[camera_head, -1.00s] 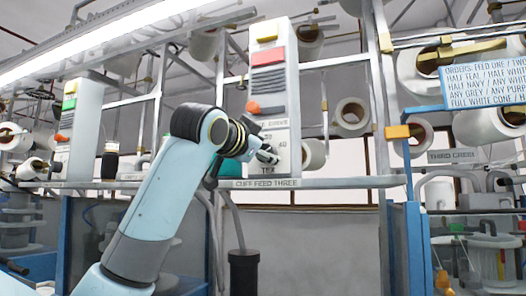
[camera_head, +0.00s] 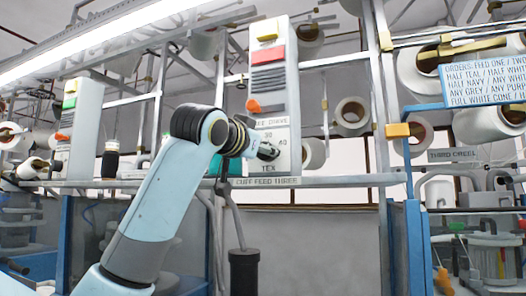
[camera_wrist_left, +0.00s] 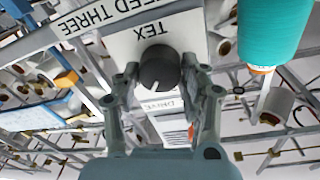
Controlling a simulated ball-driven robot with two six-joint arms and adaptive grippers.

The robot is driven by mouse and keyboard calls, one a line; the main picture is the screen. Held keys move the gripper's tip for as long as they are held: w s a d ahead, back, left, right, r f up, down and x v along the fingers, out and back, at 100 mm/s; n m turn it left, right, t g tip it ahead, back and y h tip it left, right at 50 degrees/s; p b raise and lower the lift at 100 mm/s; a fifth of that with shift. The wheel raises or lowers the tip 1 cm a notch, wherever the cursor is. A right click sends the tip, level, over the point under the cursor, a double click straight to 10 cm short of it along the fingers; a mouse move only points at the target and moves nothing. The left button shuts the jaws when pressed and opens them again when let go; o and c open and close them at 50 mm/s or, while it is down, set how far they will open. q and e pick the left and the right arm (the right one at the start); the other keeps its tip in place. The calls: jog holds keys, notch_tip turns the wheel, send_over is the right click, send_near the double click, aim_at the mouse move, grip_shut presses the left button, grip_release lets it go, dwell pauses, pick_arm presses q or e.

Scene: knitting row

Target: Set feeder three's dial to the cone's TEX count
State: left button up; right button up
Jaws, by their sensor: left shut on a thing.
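Feeder three's panel (camera_head: 270,75) stands upright above a rail plate reading "CUFF FEED THREE" (camera_head: 266,182). Its dial plate shows "TEX" and the figures 30 and 40. My left gripper (camera_head: 267,151) is at this plate and hides the dial in the head view. In the left wrist view, the black dial (camera_wrist_left: 160,68) sits between the fingers of the left gripper (camera_wrist_left: 162,76), which is shut on it. A pale mark shows on the dial; the figure it points at cannot be read. A teal cone (camera_wrist_left: 272,30) stands beside the panel; its TEX count is not visible. My right gripper is not in view.
The panel has a yellow block (camera_head: 267,31), a red block (camera_head: 268,54) and an orange lever (camera_head: 256,105) above the dial. A blue-framed orders board (camera_head: 485,79) hangs at right. Another feeder panel (camera_head: 76,130) stands at left. Metal rails cross behind.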

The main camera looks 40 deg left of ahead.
pick_arm(q)
jog(key=shift+n+y+b, duration=0.4)
jog(key=shift+n+b, duration=0.55)
jog(key=shift+n, duration=3.05)
jog(key=o, duration=1.2)
jog(key=shift+a, duration=0.1)
jog(key=shift+s, duration=0.1)
jog(key=s, duration=0.2)
jog(key=s+d, duration=0.1)
jog(key=s, duration=0.4)
jog(key=shift+s+d+f, duration=0.1)
jog(key=shift+d+f, duration=0.15)
jog(key=shift+f, duration=0.05)
